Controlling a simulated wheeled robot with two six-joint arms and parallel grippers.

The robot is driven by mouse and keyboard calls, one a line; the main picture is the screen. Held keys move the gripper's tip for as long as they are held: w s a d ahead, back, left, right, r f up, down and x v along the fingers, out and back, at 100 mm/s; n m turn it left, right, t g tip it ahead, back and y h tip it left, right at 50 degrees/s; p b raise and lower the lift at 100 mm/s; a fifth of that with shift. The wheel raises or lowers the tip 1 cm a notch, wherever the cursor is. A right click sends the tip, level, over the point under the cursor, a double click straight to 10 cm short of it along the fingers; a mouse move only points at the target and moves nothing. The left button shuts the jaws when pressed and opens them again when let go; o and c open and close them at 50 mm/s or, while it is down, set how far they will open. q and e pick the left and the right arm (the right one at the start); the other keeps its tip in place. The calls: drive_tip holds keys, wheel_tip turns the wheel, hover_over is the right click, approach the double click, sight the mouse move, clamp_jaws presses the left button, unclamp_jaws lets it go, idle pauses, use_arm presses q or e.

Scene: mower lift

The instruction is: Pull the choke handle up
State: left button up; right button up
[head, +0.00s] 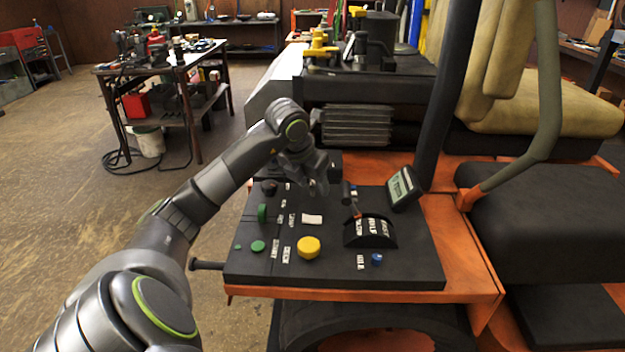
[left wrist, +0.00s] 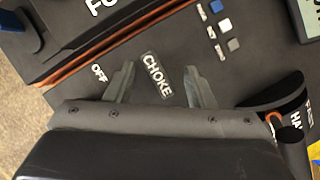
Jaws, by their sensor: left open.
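My left gripper (head: 318,186) hangs over the far part of the black control panel (head: 330,270) in the head view. In the left wrist view its two fingers (left wrist: 157,75) are spread apart with nothing seen held between them. A label reading CHOKE (left wrist: 156,75) shows on the panel between the fingers, with an OFF label (left wrist: 99,73) to its left. I cannot make out the choke handle in either view; the gripper may hide it. My right gripper is not in view.
The panel carries a yellow knob (head: 308,247), a white switch (head: 312,219), a green knob (head: 262,213) and a black lever quadrant (head: 371,236). A small display (head: 403,188) stands at its right. A dark post (head: 446,90) rises behind the display. Open floor lies left.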

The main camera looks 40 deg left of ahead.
use_arm(q)
drive_tip(key=shift+w+f, duration=0.1)
drive_tip(key=shift+f, duration=0.15)
drive_tip(key=c, duration=1.1)
clamp_jaws()
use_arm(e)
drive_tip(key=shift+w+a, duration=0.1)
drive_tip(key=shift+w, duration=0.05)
use_arm(q)
drive_tip(key=shift+w+r, duration=0.1)
drive_tip(key=shift+r, duration=1.2)
drive_tip(key=o, duration=1.1)
unclamp_jaws()
